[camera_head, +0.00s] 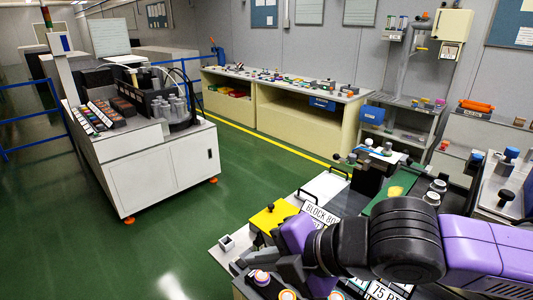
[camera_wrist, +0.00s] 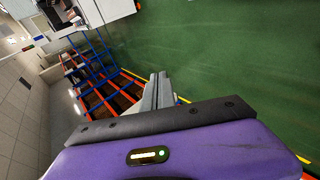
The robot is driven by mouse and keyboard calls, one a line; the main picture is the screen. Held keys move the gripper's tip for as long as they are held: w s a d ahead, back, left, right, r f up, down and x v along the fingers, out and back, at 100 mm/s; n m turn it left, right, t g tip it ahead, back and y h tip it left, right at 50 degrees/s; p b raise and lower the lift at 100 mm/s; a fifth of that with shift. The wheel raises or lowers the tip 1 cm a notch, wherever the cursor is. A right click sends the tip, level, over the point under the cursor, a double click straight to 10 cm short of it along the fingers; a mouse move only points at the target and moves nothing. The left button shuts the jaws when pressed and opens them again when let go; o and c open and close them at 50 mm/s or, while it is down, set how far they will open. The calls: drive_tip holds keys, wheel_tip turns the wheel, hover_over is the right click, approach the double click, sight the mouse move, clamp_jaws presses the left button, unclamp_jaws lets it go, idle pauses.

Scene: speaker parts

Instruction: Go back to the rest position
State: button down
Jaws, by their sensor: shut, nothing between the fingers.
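My gripper (camera_wrist: 159,76) shows in the wrist view as two grey fingers side by side, shut with nothing between them. They point out over the green floor. In the head view my purple and black arm reaches in from the right over the near workbench. No part is seen held.
The near workbench holds a yellow block (camera_head: 272,217), a green plate (camera_head: 391,192) and several knobs close under my arm. A white machine cabinet (camera_head: 165,171) stands left. A long parts bench (camera_head: 300,121) lines the wall. Green floor (camera_head: 235,172) between them is clear.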

drive_tip(key=s+a+r+m+t+y, duration=0.15)
drive_tip(key=a+r+y, duration=0.25)
drive_tip(key=r, duration=0.5)
drive_tip(key=a+r+m+t+y, duration=0.25)
drive_tip(key=a+r+y, duration=0.2)
drive_tip(key=r, duration=0.55)
drive_tip(key=d+r+m+t+b, duration=0.1)
drive_tip(key=d+r+m+t, duration=0.6)
drive_tip(key=d+m+t, duration=0.45)
drive_tip(key=s+d+f+m+t+h+b, duration=0.1)
drive_tip(key=s+d+f+m+h, duration=0.3)
drive_tip(key=d+f+m+h, duration=0.45)
drive_tip(key=s+d+f+m+t+h, duration=0.25)
drive_tip(key=d+f+m+h, duration=0.35)
drive_tip(key=f+m+h, duration=0.5)
drive_tip(key=s+d+f+n+g+y+b, duration=0.1)
drive_tip(key=s+f+n+g, duration=0.6)
drive_tip(key=s+f, duration=1.6)
drive_tip(key=s+d+g+y, duration=0.1)
drive_tip(key=d+g, duration=0.1)
drive_tip(key=shift+s+d+f+b, duration=0.15)
drive_tip(key=shift+s+d+b, duration=0.15)
drive_tip(key=shift+s+d, duration=0.1)
